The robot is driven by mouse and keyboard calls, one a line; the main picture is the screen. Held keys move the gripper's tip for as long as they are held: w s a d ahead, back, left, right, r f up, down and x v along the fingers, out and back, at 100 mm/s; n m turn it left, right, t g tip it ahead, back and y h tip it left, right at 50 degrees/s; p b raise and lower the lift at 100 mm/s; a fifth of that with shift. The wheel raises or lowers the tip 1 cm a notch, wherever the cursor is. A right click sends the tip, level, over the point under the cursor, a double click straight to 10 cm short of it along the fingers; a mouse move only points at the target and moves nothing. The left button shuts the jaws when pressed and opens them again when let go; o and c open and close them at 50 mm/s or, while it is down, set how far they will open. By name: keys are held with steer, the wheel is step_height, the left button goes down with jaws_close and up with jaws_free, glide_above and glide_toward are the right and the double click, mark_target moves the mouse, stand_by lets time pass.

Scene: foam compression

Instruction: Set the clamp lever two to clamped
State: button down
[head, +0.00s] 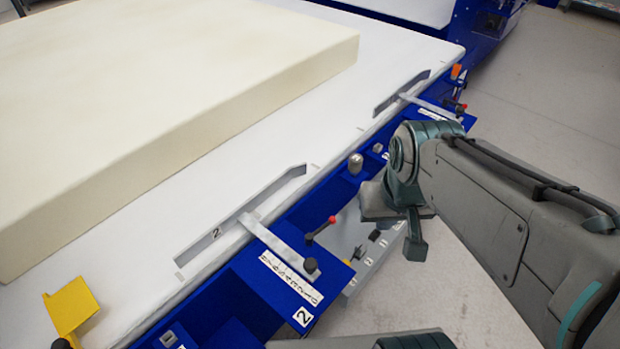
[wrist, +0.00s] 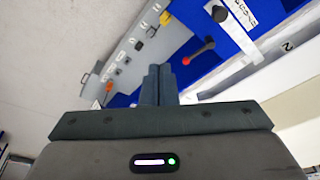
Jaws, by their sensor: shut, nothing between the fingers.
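Clamp lever two (head: 321,230) is a short dark lever with a red knob on the blue frame, beside the bar and scale marked 2. Its red knob points up and right in the head view, towards my arm. In the wrist view the lever (wrist: 198,50) lies ahead and to the right of the fingertips. My gripper (head: 415,248) hangs off the frame's edge, to the right of the lever and apart from it. In the wrist view the gripper (wrist: 158,70) is shut and empty, its two fingers together.
A grey sliding bar with a black knob (head: 311,265) sits beside the lever. A grey control panel (head: 372,262) is below the frame's edge. A second red-knobbed lever (head: 460,106) is farther back. A foam block (head: 180,110) lies on the white table. Floor is open at right.

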steer(key=n+g+h+p, duration=0.1)
steer(key=n+g+p, duration=0.1)
steer(key=n+g, duration=0.15)
glide_above(321, 230)
steer(key=d, duration=0.3)
steer(key=w+a+f+n+g+h, duration=0.1)
steer(key=w+a+f+n+g, duration=0.1)
steer(key=w+a+f+n, duration=0.2)
steer(key=w+a+f+p, duration=0.1)
steer(key=w+a+f, duration=0.2)
steer(key=w+f, duration=0.1)
steer(key=shift+w+a+f, duration=0.25)
steer(key=shift+w+a, duration=0.15)
steer(key=s+d+f+p, duration=0.1)
steer(key=s+d+f, duration=0.1)
steer(key=f, duration=0.3)
steer(key=s+d+f+p, duration=0.1)
steer(key=s+d+f, duration=0.1)
steer(key=f, duration=0.3)
steer(key=shift+s+f, duration=0.15)
steer(key=shift+s, duration=0.65)
